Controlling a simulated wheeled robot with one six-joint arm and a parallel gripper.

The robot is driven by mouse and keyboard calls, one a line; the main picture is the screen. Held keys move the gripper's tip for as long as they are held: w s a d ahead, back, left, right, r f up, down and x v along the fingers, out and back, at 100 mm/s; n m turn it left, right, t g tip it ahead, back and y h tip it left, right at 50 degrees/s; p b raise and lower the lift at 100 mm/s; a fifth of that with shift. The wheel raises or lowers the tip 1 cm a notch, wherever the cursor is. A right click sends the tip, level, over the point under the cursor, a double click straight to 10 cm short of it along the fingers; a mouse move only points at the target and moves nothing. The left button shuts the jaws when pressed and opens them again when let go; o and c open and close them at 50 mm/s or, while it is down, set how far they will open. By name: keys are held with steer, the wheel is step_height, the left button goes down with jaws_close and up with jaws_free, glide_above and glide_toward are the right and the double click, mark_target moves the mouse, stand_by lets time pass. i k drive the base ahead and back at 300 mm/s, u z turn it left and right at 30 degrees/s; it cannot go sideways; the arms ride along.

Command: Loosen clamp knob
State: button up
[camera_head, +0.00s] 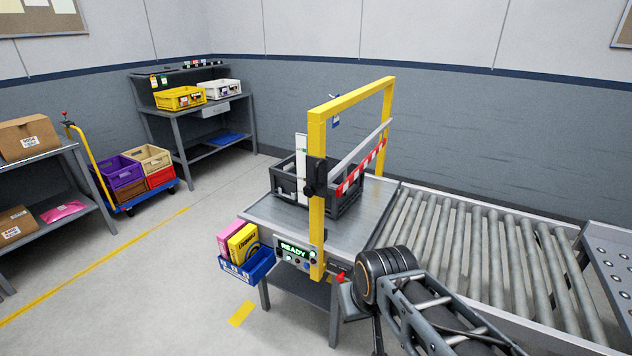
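A black clamp knob (309,190) sits on the near post of the yellow gantry frame (317,150), beside a white upright scale (301,155). A grey crossbar with a red-and-white striped edge (362,170) spans the frame at about the knob's height. Whether the knob is tight or loose cannot be told. My arm comes in from the lower right, with its dark joint in front of the table's right corner, below and right of the knob. My gripper's fingers do not show.
A dark grey crate (345,205) stands on the metal table (262,212) under the gantry. A panel reading READY (293,250) and a blue bin (248,268) with boxes are at the table's front. A roller conveyor (470,245) extends right. Floor at left is open.

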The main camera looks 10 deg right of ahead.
mark_target(309, 191)
steer(key=u, duration=0.5)
steer(key=k, duration=0.6)
steer(key=u, duration=0.75)
steer(key=i, duration=1.6)
steer(key=z, duration=0.7)
